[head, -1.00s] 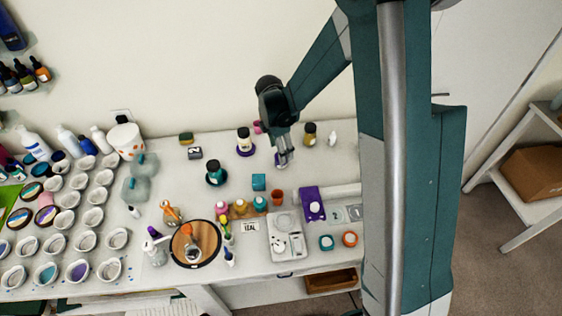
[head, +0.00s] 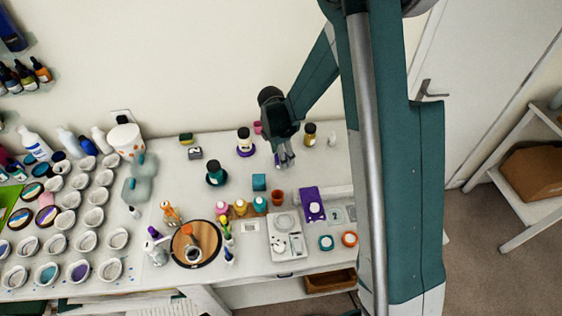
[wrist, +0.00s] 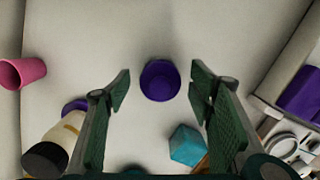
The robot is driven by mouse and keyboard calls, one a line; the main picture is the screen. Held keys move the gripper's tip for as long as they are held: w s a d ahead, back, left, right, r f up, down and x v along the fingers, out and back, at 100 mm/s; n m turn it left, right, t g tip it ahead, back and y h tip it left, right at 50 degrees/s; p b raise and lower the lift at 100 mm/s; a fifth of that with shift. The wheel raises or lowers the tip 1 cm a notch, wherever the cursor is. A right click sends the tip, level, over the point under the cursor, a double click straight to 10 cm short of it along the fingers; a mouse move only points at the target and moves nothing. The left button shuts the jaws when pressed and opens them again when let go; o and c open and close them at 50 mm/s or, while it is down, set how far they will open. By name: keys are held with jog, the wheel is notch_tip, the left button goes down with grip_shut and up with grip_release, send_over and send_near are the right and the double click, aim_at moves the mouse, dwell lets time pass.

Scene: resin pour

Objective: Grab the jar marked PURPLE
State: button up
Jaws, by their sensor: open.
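A purple cup-like container (wrist: 160,81) shows in the wrist view, between and just beyond my fingertips; no marking on it is readable. My gripper (wrist: 159,92) is open, with a finger on each side of it and gaps between. In the head view my gripper (head: 285,160) is low over the back of the table and mostly hides that container. A pale jar with a black lid (head: 244,133) stands on a purple base to its left. The same jar (wrist: 62,136) lies at the lower left of the wrist view. Its label is not readable.
A pink cup (wrist: 22,73) is at the left of the wrist view. A teal block (wrist: 187,145) is close to my right finger. A yellow jar (head: 310,136) and a dark teal jar (head: 215,172) stand nearby. A scale (head: 287,237) and cups crowd the front.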

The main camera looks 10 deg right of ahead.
jog(key=shift+d+f, duration=0.1)
jog(key=shift+f, duration=0.9)
jog(key=shift+c, duration=0.7)
jog(key=c, duration=0.9)
